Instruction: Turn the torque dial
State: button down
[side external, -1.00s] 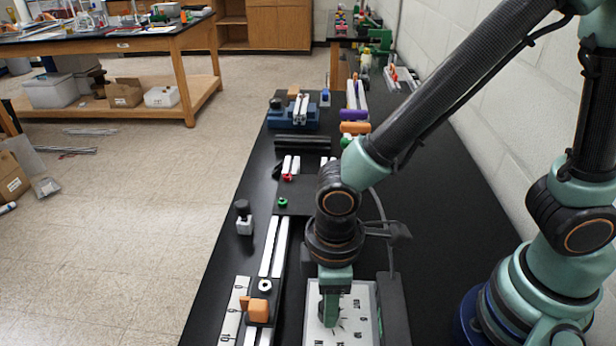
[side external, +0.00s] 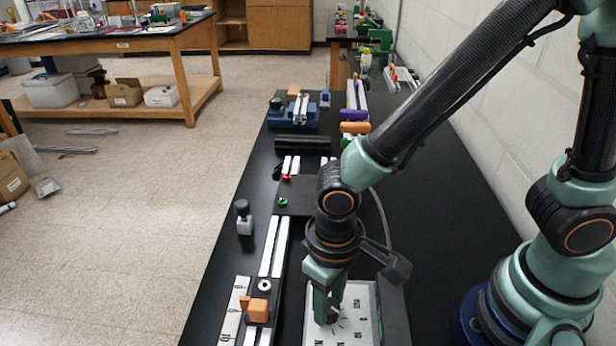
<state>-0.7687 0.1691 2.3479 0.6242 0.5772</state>
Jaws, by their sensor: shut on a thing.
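The torque dial's white face plate (side external: 357,322), with black tick marks and lettering, lies at the bottom centre of the side external view. My gripper (side external: 327,312) points down over the plate's left part. Its green fingers are shut on the dark dial knob (side external: 328,319) at the plate, which is mostly hidden between and behind them. The lower edge of the plate is cut off by the frame.
Left of the plate, a white rail (side external: 274,247) carries an orange slider (side external: 258,309) beside a numbered scale (side external: 233,318). A blue vise (side external: 291,113) sits farther back. Bare black bench (side external: 440,190) lies to the right.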

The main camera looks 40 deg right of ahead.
dwell(0.5)
jog(key=shift+c, duration=2.3)
grip_release()
notch_tip(320, 180, up, 12)
jog(key=shift+r, duration=0.1)
jog(key=w+d+r+t, duration=0.2)
jog(key=d, duration=0.5)
jog(key=w+d+r+m+t, duration=0.1)
jog(key=w+d+r, duration=0.1)
jog(key=d, duration=0.5)
jog(key=w+d+r+m+t, duration=0.1)
jog(key=w+d+r+t, duration=0.1)
jog(key=d, duration=0.5)
jog(key=shift+w+t, duration=0.3)
jog(key=shift+w, duration=0.05)
